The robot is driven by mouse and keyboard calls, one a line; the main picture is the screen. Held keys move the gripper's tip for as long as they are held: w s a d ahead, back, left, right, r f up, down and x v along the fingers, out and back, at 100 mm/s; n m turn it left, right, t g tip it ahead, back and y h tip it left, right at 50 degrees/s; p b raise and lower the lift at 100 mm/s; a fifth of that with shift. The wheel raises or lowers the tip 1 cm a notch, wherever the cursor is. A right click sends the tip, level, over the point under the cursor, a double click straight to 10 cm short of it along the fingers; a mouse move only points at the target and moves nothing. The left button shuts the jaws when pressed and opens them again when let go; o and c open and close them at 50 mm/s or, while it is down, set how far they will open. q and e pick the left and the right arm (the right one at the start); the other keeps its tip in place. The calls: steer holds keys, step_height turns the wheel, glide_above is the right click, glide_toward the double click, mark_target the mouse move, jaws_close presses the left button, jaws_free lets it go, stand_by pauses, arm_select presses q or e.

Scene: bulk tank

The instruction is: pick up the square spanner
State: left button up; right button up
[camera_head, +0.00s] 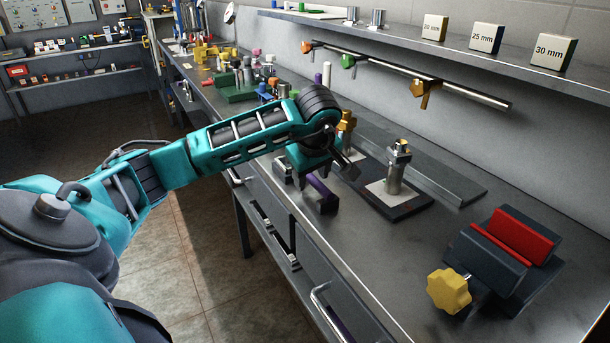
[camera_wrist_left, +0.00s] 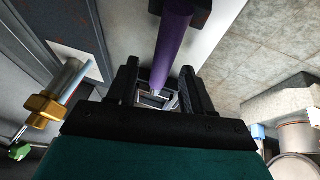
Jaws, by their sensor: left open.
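The square spanner, seen as a purple bar, (camera_head: 322,190) lies at the front edge of the bench, partly hidden under my left gripper. In the left wrist view its purple shaft (camera_wrist_left: 172,45) runs down from the top and reaches between the two black fingers. A small metal end shows there. My left gripper (camera_wrist_left: 160,90) is open, one finger on each side of the shaft, and I cannot tell whether either touches it. In the head view the left gripper (camera_head: 308,172) points down over the bench, its fingertips mostly hidden. My right gripper is not in view.
A dark plate (camera_head: 405,208) bears metal valve fittings (camera_head: 396,170) just right of the gripper. A vise with red jaws (camera_head: 525,235) and a yellow knob (camera_head: 449,291) stands at the front right. A rail with coloured handles (camera_head: 415,75) runs along the wall. Bench between plate and vise is clear.

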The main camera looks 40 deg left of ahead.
mark_target(312, 177)
arm_select(q)
jaws_close()
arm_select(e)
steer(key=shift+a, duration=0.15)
arm_select(q)
steer(key=shift+r, duration=0.15)
stand_by(0.4)
step_height(312, 177, up, 20)
steer(key=p, duration=0.4)
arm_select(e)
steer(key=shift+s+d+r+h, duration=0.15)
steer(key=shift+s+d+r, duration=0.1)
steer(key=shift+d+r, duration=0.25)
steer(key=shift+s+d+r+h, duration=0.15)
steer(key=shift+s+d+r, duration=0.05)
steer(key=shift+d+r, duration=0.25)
